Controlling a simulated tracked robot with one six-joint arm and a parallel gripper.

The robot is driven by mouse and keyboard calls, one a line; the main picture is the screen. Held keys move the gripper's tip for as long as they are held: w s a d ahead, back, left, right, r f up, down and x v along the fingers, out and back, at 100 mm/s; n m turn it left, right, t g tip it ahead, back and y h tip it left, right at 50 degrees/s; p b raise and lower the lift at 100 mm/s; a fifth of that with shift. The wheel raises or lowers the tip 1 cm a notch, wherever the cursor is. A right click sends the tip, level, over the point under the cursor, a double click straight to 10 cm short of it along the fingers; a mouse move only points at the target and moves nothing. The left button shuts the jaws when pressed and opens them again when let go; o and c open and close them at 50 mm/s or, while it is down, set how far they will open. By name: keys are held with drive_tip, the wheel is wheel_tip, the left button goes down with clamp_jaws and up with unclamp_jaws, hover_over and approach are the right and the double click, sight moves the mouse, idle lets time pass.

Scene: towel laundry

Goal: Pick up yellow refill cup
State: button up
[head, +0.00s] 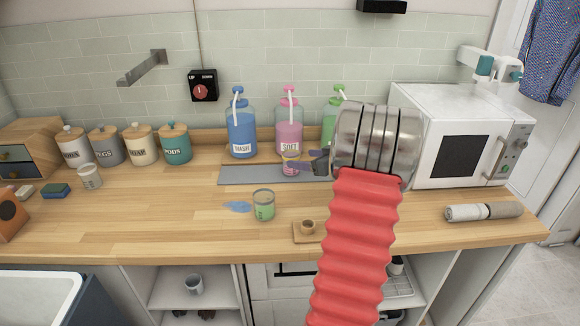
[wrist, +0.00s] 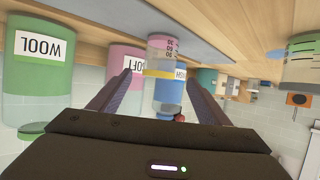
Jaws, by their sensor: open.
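The yellow refill cup (head: 290,166) is a clear cup with a yellow band and pink contents. It stands on the grey mat (head: 232,176) in front of the pink SOFT bottle (head: 289,128). In the wrist view the cup (wrist: 162,50) appears inverted, its yellow band lying across the gap between my fingers. My gripper (head: 306,161) is open, its fingertips close to the cup's right side in the head view. In the wrist view the fingers (wrist: 158,78) flank the cup with gaps on both sides. I cannot tell whether the tips reach past it.
A blue bottle (head: 241,133) and a green bottle (head: 331,118) flank the pink one. A green cup (head: 264,206) and a blue spill (head: 237,207) lie nearer the front, with a small wooden block (head: 303,234). A microwave (head: 460,140) stands right.

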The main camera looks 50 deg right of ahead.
sight(291, 159)
drive_tip(key=shift+x, duration=1.35)
drive_tip(key=shift+x, duration=2.65)
drive_tip(key=shift+s+d+f, duration=0.1)
drive_tip(key=shift+s+f, duration=0.05)
drive_tip(key=shift+f, duration=0.05)
drive_tip(key=c, duration=1.1)
